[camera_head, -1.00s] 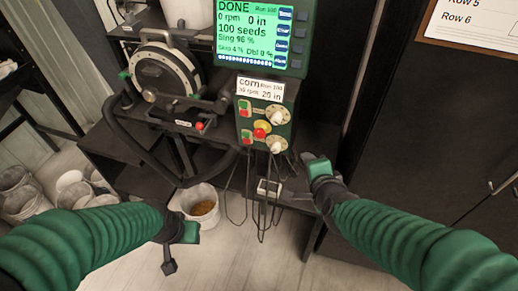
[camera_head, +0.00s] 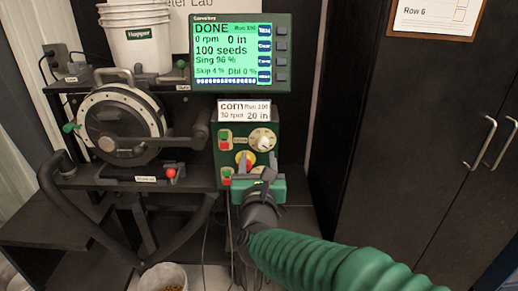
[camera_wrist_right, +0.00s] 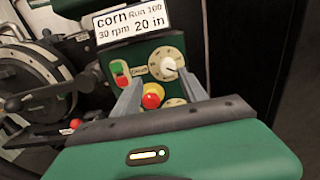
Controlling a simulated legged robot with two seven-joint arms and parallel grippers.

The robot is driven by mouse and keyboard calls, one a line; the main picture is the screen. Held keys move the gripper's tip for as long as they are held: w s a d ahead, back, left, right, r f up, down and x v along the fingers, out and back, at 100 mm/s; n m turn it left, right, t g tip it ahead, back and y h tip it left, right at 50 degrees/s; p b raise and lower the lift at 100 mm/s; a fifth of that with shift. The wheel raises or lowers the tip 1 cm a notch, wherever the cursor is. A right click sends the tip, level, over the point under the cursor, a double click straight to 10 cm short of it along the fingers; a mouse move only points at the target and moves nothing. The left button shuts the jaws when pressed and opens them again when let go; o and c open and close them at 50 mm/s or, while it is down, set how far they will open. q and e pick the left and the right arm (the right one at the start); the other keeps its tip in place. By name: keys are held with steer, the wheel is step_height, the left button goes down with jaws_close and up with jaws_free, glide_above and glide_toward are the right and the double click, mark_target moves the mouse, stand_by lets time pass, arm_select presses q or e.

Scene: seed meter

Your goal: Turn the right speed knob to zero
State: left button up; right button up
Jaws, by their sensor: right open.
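The green control box (camera_head: 236,134) stands below the display, with two round cream dials on its right side. The upper dial (camera_head: 263,139) has a white pointer knob and also shows in the right wrist view (camera_wrist_right: 168,66). The lower dial (camera_wrist_right: 175,102) is partly hidden by my right gripper. A red button on a yellow base (camera_wrist_right: 152,97) sits between the fingers in the wrist view. My right gripper (camera_head: 257,168) is open in front of the lower part of the box, its fingers pointing at the panel. Contact cannot be told. My left gripper is out of view.
The display (camera_head: 238,55) reads DONE, 0 rpm. A card (camera_head: 245,110) reads corn, 30 rpm, 20 in. The round seed meter (camera_head: 122,122) and a curved black bar are at left. A dark cabinet (camera_head: 420,130) stands at right. Cables hang below the box.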

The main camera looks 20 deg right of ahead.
mark_target(264, 145)
steer(key=w+d, duration=0.1)
steer(key=w, duration=0.1)
steer(key=w+d, duration=0.1)
steer(key=w, duration=0.1)
steer(key=w+d, duration=0.1)
steer(key=w, duration=0.1)
steer(key=shift+d+f, duration=0.1)
steer(key=shift+d, duration=0.3)
steer(key=shift+w+d, duration=0.1)
steer(key=shift+d, duration=0.2)
steer(key=shift+a, duration=0.75)
steer(key=shift+c, duration=0.6)
steer(key=shift+a, duration=0.2)
steer(key=shift+c, duration=2.5)
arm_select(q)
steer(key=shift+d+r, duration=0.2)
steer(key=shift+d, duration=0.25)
arm_select(e)
steer(key=shift+d, duration=0.45)
jaws_close()
